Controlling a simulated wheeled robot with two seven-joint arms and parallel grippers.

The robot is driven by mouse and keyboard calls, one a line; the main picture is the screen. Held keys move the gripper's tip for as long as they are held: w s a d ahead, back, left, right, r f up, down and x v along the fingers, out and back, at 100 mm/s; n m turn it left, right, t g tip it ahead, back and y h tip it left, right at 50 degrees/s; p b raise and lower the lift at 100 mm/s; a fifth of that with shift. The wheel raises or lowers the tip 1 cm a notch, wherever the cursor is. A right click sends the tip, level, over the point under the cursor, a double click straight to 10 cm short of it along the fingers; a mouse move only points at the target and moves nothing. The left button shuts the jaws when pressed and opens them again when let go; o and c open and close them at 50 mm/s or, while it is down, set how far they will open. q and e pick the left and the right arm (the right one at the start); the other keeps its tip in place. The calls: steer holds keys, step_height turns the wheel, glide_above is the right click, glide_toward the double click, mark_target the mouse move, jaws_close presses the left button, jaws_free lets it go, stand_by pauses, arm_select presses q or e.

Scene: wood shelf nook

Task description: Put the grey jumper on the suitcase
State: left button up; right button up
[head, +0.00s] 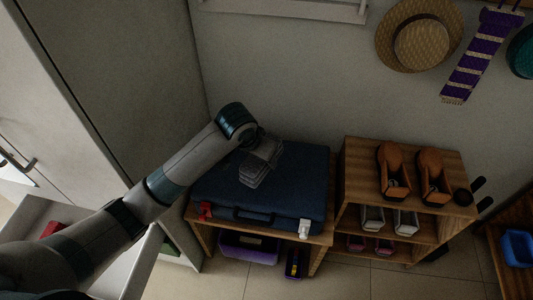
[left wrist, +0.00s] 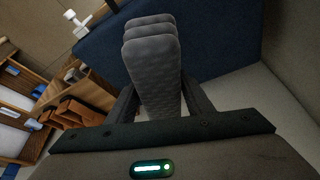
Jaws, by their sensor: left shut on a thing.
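The grey jumper (head: 260,163) is a folded, knitted stack over the blue suitcase (head: 293,180) in the head view. The suitcase lies flat on a low wooden shelf unit. My left gripper (head: 256,148) is above the suitcase, its fingers mostly hidden by my wrist and the jumper. In the left wrist view the jumper (left wrist: 152,70) is clamped between the two fingers of my left gripper (left wrist: 155,95), with the suitcase (left wrist: 220,35) behind it. I cannot tell whether the jumper touches the suitcase lid. My right gripper is in neither view.
A wooden shoe rack (head: 432,165) with brown shoes (head: 391,172) on top stands right of the suitcase. A tall cabinet (head: 110,80) is at left, an open white drawer (head: 120,262) below it. A straw hat (head: 420,38) and striped scarf (head: 481,55) hang on the wall.

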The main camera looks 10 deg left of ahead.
arm_select(q)
steer(key=shift+w+d+f, duration=0.25)
steer(key=shift+f, duration=0.25)
